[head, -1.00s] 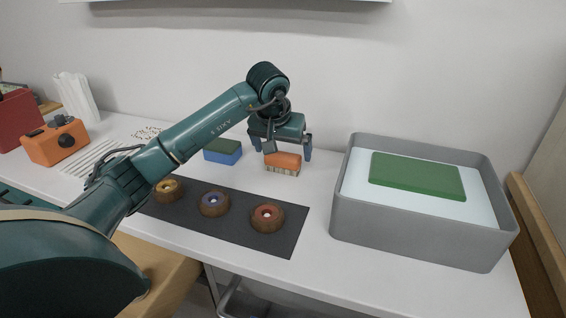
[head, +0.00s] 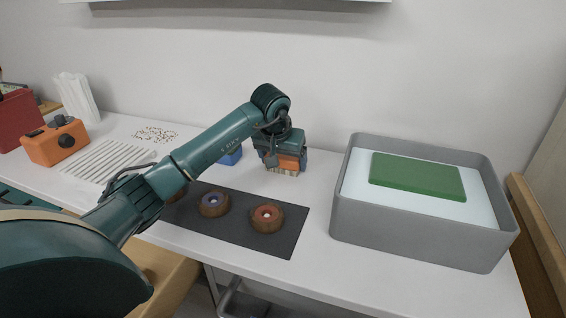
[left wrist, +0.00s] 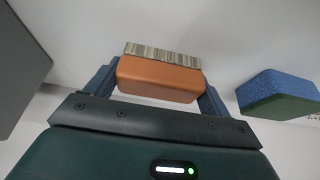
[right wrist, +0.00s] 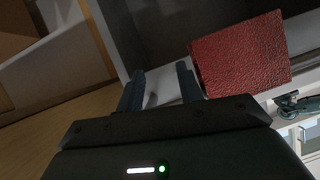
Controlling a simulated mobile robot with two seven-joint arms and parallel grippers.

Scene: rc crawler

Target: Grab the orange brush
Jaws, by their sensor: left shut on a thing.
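The orange brush (head: 289,162) has an orange block back and pale bristles pointing down at the white table. My left gripper (head: 286,160) has its fingers on both ends of the orange block and is shut on it. In the left wrist view the brush (left wrist: 158,80) sits between the two fingers (left wrist: 160,84), with its bristles on the far side. I cannot tell whether the bristles touch the table. My right gripper (right wrist: 160,88) shows only in the right wrist view, with its fingers apart and nothing between them.
A blue-and-green sponge (left wrist: 280,95) lies beside the brush. A dark mat (head: 270,240) with round brown pieces lies in front. A grey bin (head: 415,235) holding a green block (head: 418,176) stands right. An orange box (head: 54,143) stands left. A red block (right wrist: 242,55) is near my right gripper.

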